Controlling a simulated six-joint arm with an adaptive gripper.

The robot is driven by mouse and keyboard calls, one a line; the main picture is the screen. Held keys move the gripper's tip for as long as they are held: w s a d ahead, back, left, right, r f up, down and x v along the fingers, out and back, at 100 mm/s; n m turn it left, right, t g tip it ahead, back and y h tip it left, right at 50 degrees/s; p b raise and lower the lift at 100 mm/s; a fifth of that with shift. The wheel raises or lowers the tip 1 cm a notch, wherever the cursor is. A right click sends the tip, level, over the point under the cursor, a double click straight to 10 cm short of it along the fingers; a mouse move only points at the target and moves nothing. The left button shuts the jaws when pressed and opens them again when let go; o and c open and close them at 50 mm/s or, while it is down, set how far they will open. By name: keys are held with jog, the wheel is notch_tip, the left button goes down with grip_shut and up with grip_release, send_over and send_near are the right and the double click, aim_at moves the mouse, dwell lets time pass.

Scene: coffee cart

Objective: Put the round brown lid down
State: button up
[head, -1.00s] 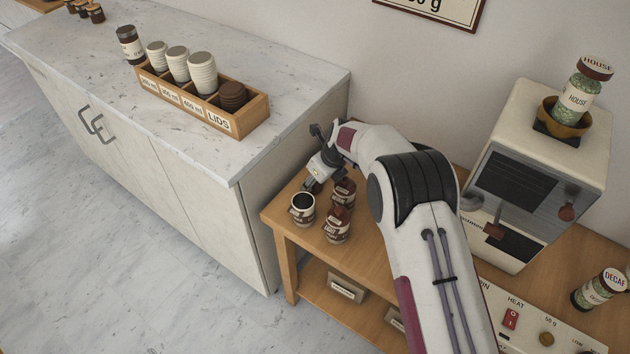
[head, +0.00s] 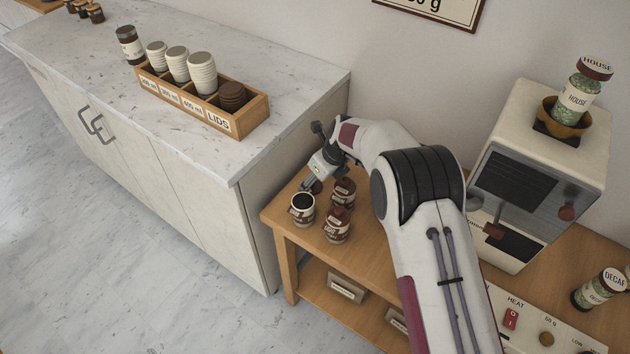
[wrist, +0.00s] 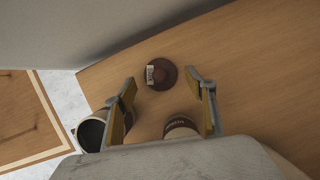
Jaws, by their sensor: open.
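The round brown lid (wrist: 160,74) lies flat on the wooden table, with a small pale label on it. In the head view a small part of the lid (head: 315,186) shows under my gripper. My gripper (wrist: 166,88) is open and empty, its fingers apart on either side of and above the lid, not touching it. In the head view my gripper (head: 309,185) is over the table's back left corner. An open, dark-filled jar (head: 302,208) stands just in front of it; its rim (wrist: 92,133) shows beside the left finger in the wrist view.
Two brown-lidded jars stand close by, one behind (head: 344,190) and one in front (head: 337,226). The grey-white counter (head: 215,160) rises at the table's left. Bare table (wrist: 250,60) lies right of the lid.

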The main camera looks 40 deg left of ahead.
jog(key=w+v, duration=0.1)
jog(key=v, duration=0.9)
jog(key=shift+s+r, duration=0.3)
jog(key=shift+s, duration=0.15)
jog(key=shift+d, duration=0.15)
jog(key=shift+r, duration=0.1)
dwell(0.3)
jog(key=w+d+r+n+t, duration=0.15)
jog(key=d+r+n, duration=0.35)
jog(key=d+r, duration=0.95)
jog(key=s+d+r+n+t+h, duration=0.1)
jog(key=s+d+r+n, duration=0.15)
jog(key=d+r, duration=0.4)
jog(key=s+d+r+n, duration=0.2)
jog(key=d+r+n, duration=0.1)
jog(key=d, duration=0.7)
jog(key=s+d+n+t+h, duration=0.2)
jog(key=s+d+n, duration=0.7)
jog(key=s+d, duration=1.2)
jog(key=shift+s+d+n+h, duration=0.25)
jog(key=shift+s+n+h, duration=0.1)
jog(key=shift+s+h, duration=0.4)
